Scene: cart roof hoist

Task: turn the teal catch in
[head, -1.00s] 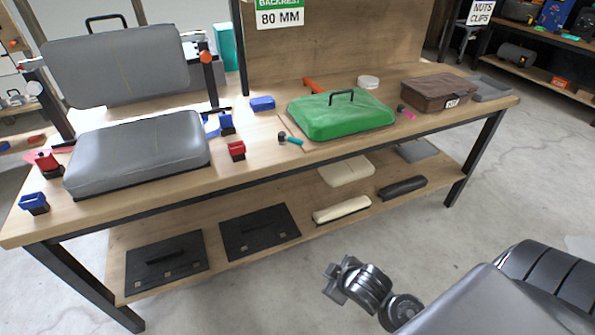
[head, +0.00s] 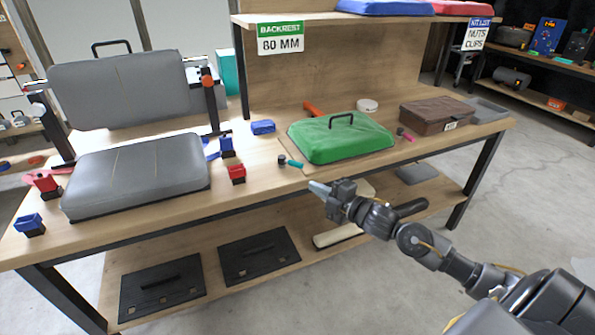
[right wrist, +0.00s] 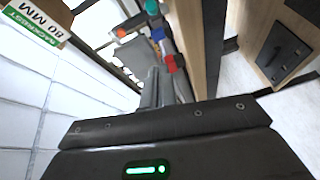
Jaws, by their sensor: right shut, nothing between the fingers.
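The teal catch (head: 294,163) is a small teal lever on a dark round pivot, on the bench at the front left corner of the green padded panel (head: 345,138). Its lever points right and slightly toward the bench front. I cannot tell whether it touches the panel. My right gripper (head: 319,188) is in front of the bench edge, just below and right of the catch in the picture, apart from it. Its fingers are together and empty; they also show in the right wrist view (right wrist: 160,88). My left gripper is out of view.
A magenta catch (head: 406,135) sits right of the panel. A red block (head: 237,174), a blue block (head: 263,127) and a grey seat pad (head: 138,172) lie to the left. A brown case (head: 437,115) stands right. The lower shelf (head: 205,246) holds black plates.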

